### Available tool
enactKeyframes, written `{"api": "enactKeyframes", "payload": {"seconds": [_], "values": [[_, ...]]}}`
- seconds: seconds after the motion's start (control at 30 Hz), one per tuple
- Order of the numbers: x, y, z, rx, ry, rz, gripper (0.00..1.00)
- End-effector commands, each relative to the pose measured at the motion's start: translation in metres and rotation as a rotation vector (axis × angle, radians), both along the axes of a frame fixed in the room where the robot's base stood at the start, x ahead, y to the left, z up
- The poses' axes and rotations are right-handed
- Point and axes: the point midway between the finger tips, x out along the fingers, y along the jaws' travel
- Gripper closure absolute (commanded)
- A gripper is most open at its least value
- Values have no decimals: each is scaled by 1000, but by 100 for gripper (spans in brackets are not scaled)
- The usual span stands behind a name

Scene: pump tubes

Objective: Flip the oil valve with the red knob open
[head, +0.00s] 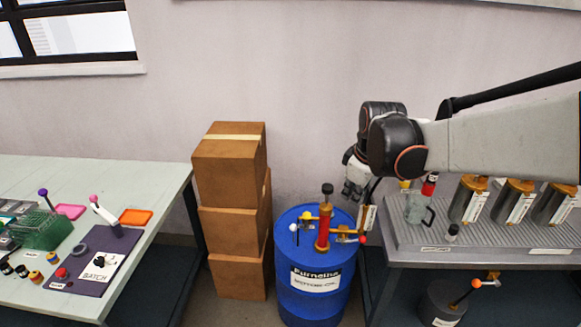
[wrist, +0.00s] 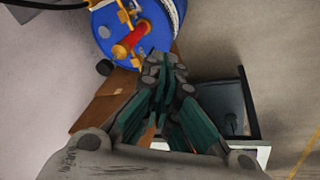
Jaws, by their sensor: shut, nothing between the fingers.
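A blue oil drum (head: 313,260) stands on the floor between the two tables, with a red and yellow pump (head: 323,230) upright on its lid. A small red knob (head: 362,239) sits at the right end of the pump's yellow side arm. A white knob (head: 293,227) sits at its left end. My gripper (head: 353,180) is shut and empty, above and to the right of the pump, apart from it. In the wrist view my gripper (wrist: 165,66) points toward the drum (wrist: 160,18), with the pump (wrist: 131,40) beyond the fingertips. I cannot make out the red knob there.
Stacked cardboard boxes (head: 230,210) stand left of the drum. The right table's ridged metal tray (head: 480,236) holds a glass mug (head: 418,208), a dark-capped bottle (head: 451,233) and several metal canisters. A dark drum (head: 440,305) with an orange valve is below. The left table (head: 150,180) holds assorted items.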

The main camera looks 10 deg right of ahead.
Motion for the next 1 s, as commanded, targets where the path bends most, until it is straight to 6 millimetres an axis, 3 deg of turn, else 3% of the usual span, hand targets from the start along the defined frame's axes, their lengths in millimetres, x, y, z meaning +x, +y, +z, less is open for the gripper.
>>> {"api": "enactKeyframes", "payload": {"seconds": [0.2,0.5,0.7,1.0], "values": [[51,-32,-35,-30,74,170,100],[101,-76,-106,-44,160,417,100],[116,-95,-146,-40,193,533,100],[120,-100,-171,-39,202,574,100]]}}
